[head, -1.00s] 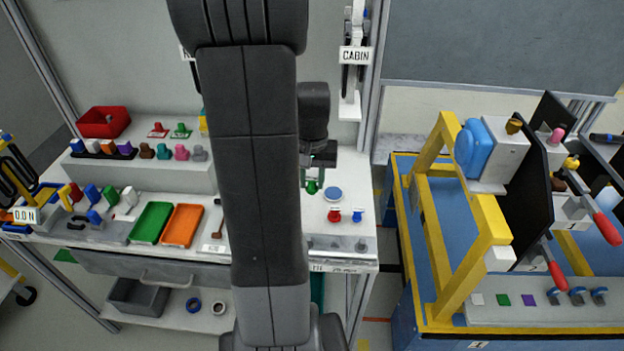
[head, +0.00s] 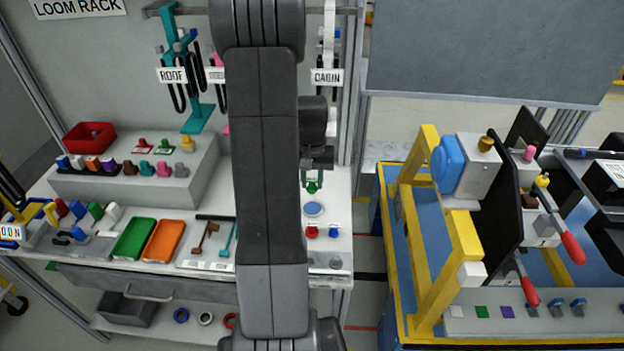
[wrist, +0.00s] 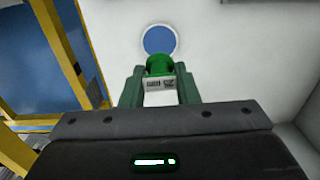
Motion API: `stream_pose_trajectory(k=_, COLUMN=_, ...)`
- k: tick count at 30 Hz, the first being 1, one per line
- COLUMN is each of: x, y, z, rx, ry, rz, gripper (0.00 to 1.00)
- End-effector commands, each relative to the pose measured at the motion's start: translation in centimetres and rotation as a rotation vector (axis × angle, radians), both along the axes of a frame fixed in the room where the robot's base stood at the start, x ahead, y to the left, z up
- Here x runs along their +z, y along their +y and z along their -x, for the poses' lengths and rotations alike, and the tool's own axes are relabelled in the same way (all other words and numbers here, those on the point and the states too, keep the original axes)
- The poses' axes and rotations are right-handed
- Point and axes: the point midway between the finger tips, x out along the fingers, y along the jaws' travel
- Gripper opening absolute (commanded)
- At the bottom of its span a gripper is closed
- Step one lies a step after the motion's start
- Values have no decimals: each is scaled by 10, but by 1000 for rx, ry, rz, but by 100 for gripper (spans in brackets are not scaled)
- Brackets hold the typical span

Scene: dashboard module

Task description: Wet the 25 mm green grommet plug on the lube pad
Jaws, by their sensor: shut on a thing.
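My gripper (head: 313,180) is shut on the green grommet plug (head: 313,189). In the wrist view, the plug (wrist: 159,64) sits between the fingertips (wrist: 160,86), with a pale, printed piece below it. The lube pad (head: 313,209) is a round blue disc with a pale rim on the white bench top. In the head view the pad shows just below the plug. I cannot tell the height gap; the plug looks apart from the pad.
A red knob (head: 311,232) and a blue knob (head: 333,232) stand in front of the pad. Green (head: 134,239) and orange (head: 163,240) trays lie to the left. A yellow-framed fixture (head: 435,240) stands at right. My arm hides the bench's middle.

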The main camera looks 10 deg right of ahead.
Motion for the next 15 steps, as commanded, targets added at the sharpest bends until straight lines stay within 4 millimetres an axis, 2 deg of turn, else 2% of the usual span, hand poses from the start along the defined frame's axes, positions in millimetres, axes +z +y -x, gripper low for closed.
stream_pose_trajectory(k=15, x=-51, y=0, z=0, rx=0, ry=1, rz=0, gripper=10)
